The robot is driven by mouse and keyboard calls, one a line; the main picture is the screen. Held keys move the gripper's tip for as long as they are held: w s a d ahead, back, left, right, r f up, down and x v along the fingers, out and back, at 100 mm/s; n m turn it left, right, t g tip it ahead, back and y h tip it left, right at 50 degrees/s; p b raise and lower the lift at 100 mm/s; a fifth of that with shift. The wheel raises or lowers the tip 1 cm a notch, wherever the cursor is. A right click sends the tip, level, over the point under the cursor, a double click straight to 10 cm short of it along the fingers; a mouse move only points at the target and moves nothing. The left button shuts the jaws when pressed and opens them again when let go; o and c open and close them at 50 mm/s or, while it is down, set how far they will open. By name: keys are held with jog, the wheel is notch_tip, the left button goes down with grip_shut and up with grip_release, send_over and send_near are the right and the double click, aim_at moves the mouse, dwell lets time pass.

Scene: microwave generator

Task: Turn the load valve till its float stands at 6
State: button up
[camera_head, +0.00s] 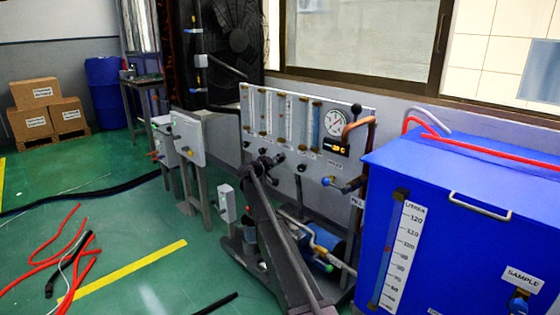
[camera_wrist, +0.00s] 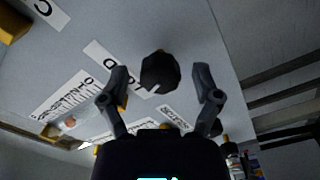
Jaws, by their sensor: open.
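The grey-white panel (camera_head: 325,180) stands by the wall with several upright float tubes (camera_head: 283,118) and a row of dark knobs below them. My gripper (camera_head: 268,163) is at the lower left part of the panel, among the knobs. In the wrist view my gripper (camera_wrist: 162,88) is open, with one finger on each side of a black round knob (camera_wrist: 160,72); I see gaps at both sides. A partly hidden label (camera_wrist: 105,58) beside the knob shows a letter D. The float heights and scale numbers are too small to read.
A round gauge (camera_head: 334,122) and an orange display (camera_head: 336,147) are at the panel's upper right. A blue tank (camera_head: 465,200) stands close on the right. Grey boxes (camera_head: 188,138) stand left of the panel. Red hoses (camera_head: 75,250) lie on the green floor.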

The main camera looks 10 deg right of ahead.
jog(key=v, duration=1.1)
jog(key=shift+s, duration=0.15)
jog(key=s+d+f+m+g+y+p, duration=0.1)
jog(key=s+d+f+g+y, duration=0.2)
jog(key=s, duration=0.6)
jog(key=s+d+f+g+y+p, duration=0.1)
jog(key=s+d+f+g, duration=0.15)
jog(key=s+d, duration=0.45)
jog(key=s+d+f+m+g+y+p, duration=0.1)
jog(key=s+d+f+g+y, duration=0.2)
jog(key=s, duration=0.8)
jog(key=s+a+f+g+y+p, duration=0.1)
jog(key=s+y, duration=0.2)
jog(key=s, duration=0.6)
jog(key=s+a+f+n+y+p, duration=0.1)
jog(key=s+y+p, duration=0.1)
jog(key=s, duration=0.8)
jog(key=s+a+f+g+y+p, duration=0.1)
jog(key=s+a+y, duration=0.15)
jog(key=s, duration=0.65)
notch_tip(320, 180, up, 37)
jog(key=p, duration=3.7)
jog(key=shift+d, duration=0.4)
jog(key=shift+w, duration=0.1)
